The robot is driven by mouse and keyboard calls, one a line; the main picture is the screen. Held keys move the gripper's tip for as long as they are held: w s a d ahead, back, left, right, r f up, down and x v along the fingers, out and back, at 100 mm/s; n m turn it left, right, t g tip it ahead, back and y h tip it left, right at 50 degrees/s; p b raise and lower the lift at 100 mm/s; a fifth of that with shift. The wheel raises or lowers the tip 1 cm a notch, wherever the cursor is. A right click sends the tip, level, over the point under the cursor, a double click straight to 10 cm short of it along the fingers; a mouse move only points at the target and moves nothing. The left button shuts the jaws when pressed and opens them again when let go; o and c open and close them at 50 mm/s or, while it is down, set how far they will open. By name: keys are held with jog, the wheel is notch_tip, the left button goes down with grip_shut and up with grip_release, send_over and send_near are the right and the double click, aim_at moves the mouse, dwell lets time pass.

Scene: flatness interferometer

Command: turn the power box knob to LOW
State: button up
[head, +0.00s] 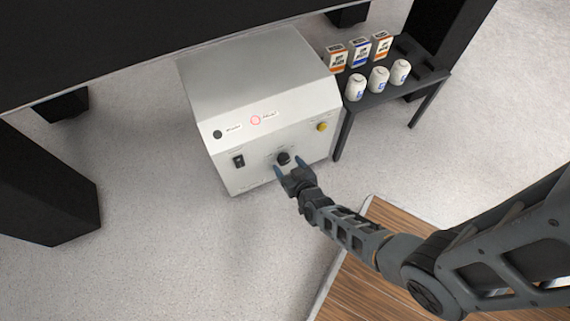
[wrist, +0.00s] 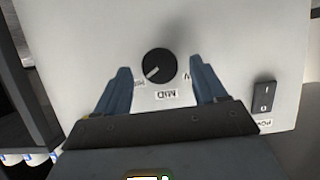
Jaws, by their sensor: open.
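The power box (head: 255,75) is a light grey cabinet on the floor with a sloped top panel. Its black round knob (head: 283,158) is on the front face and also shows in the wrist view (wrist: 160,64). The knob's white pointer line slants to the lower left there, toward a partly hidden label that looks like HIGH. The upside-down MID label (wrist: 167,96) is just below the knob, and another label at right is mostly covered by a finger. My gripper (head: 289,167) is open, its blue-grey fingers on either side of the knob, with visible gaps in the wrist view.
A black rocker switch (head: 238,161) and a yellow button (head: 321,127) flank the knob. A lit red lamp (head: 256,120) is on the sloped panel. A dark side table (head: 424,82) with boxes and white containers stands at right. Dark table legs stand around.

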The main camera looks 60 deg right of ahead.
jog(key=shift+b+x, duration=0.35)
jog(key=shift+x, duration=0.9)
jog(key=shift+c, duration=0.5)
jog(key=c, duration=0.9)
jog(key=shift+c, duration=0.2)
